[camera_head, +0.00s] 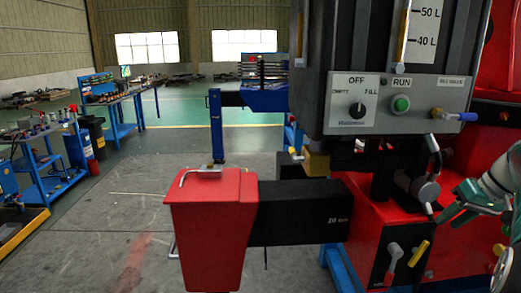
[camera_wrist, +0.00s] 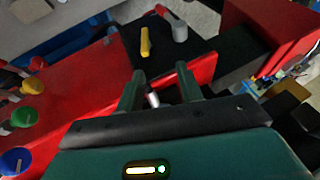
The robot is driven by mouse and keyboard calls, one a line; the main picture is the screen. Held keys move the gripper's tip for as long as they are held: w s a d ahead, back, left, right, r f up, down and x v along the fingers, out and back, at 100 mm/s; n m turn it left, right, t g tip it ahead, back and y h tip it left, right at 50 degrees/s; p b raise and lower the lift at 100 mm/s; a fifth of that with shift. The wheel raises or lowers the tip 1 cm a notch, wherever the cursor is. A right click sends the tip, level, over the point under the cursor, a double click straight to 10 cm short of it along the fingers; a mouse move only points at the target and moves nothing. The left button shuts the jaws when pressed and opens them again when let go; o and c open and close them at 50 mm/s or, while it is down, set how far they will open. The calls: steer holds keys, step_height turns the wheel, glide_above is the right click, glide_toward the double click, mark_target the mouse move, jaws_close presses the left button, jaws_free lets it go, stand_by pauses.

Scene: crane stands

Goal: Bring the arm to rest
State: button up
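My gripper (camera_head: 447,201) enters the head view at the right edge, in front of the red machine body (camera_head: 465,240). Its two green fingers also show in the wrist view (camera_wrist: 158,82), spread apart with a gap between them. A small pale lever or rod (camera_wrist: 152,98) shows in that gap; I cannot tell whether it touches a finger. No held object is visible. The arm behind the gripper is mostly cut off by the frame's right edge.
A yellow lever (camera_head: 419,253) and a grey lever (camera_head: 393,258) stand on the red body below my gripper. The grey control box (camera_head: 380,100) is above left. A red block (camera_head: 210,225) juts out left. Coloured knobs (camera_wrist: 33,115) line the wrist view's left. Open floor (camera_head: 120,220) lies left.

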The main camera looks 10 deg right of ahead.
steer(key=a+h, duration=0.2)
steer(key=a, duration=2.1)
steer(key=s+a+f+n, duration=0.1)
steer(key=s+a+f, duration=0.3)
steer(key=s+a, duration=0.2)
steer(key=s+a+f+n+t+h, duration=0.1)
steer(key=s+a+f, duration=0.2)
steer(key=s+a, duration=0.3)
steer(key=a, duration=0.3)
steer(key=shift+s+a+f, duration=0.25)
steer(key=shift+s+f, duration=0.05)
steer(key=shift+f, duration=0.05)
